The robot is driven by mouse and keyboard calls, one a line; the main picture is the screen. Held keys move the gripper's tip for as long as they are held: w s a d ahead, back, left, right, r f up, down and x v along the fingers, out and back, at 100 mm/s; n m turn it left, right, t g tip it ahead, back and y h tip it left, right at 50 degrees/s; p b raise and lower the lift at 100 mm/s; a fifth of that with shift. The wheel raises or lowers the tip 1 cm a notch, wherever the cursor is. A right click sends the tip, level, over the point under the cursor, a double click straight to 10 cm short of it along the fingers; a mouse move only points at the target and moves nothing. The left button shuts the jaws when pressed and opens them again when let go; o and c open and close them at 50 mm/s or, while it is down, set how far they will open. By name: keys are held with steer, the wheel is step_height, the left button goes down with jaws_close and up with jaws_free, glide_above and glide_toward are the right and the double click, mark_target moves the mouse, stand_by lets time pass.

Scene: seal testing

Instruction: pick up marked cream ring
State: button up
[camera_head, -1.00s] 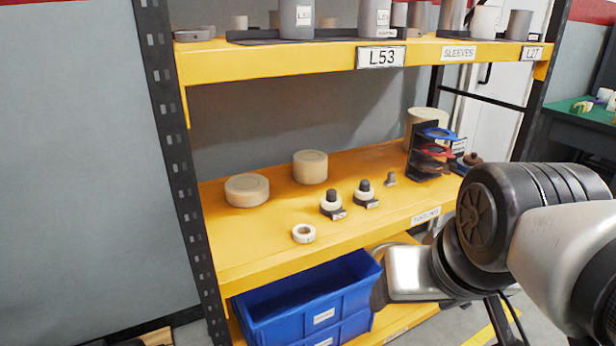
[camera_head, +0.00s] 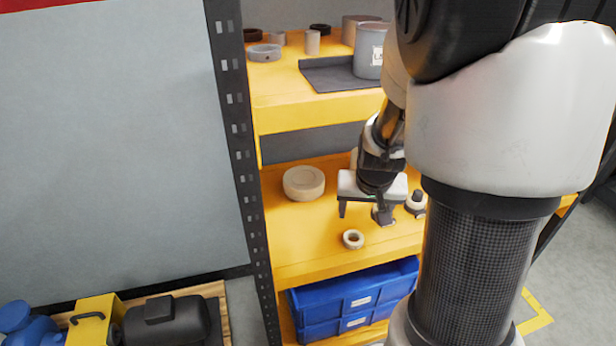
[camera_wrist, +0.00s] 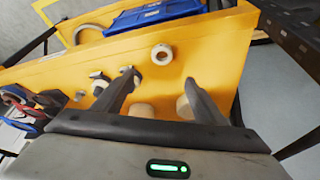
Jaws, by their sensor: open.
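A wide cream disc (camera_head: 303,184) stands left of my gripper. A pale collar on a dark post (camera_head: 416,204) is to the right. Blue bins (camera_head: 350,302) sit below. The upper shelf (camera_head: 310,115) overhangs behind. The shelf left of the ring is clear.

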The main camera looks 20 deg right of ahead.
steer(key=b, duration=0.4)
glide_toward(355, 234)
steer(key=shift+s+f, duration=0.55)
steer(key=shift+f, duration=0.2)
steer(key=shift+a+b+x, duration=0.2)
steer(key=shift+b+x, duration=0.05)
steer(key=shift+x, duration=1.2)
steer(key=shift+a+b+x, duration=0.2)
steer(key=shift+x, duration=1.25)
steer(key=shift+w, duration=0.15)
steer(key=c, duration=1.1)
